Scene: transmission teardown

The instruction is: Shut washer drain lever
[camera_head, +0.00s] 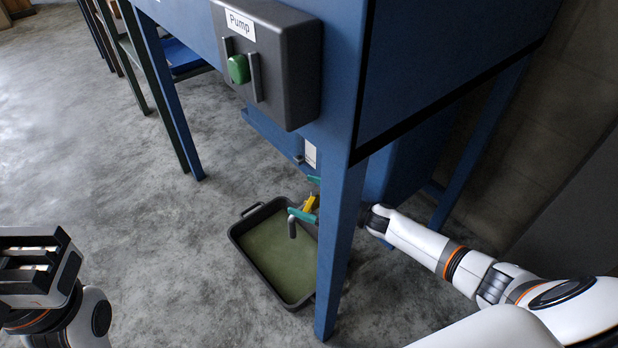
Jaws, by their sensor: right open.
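The yellow drain lever (310,203) shows low under the blue washer (268,133), just left of its front leg, slanting and partly hidden by that leg. Teal parts lie above and below it, and a short grey spout (292,229) points down over the tray. My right gripper (377,220) reaches in from the right behind the leg. It is open, but the leg hides much of it, so I cannot tell whether it touches the lever. My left gripper (36,265) is at the lower left, far from the lever. Its jaw opening is unclear.
A dark tray (236,241) with greenish liquid stands on the floor below the spout. The blue front leg (338,240) stands between the lever and my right forearm. A grey pump box (290,70) with a green switch juts out above. Floor on the left is clear.

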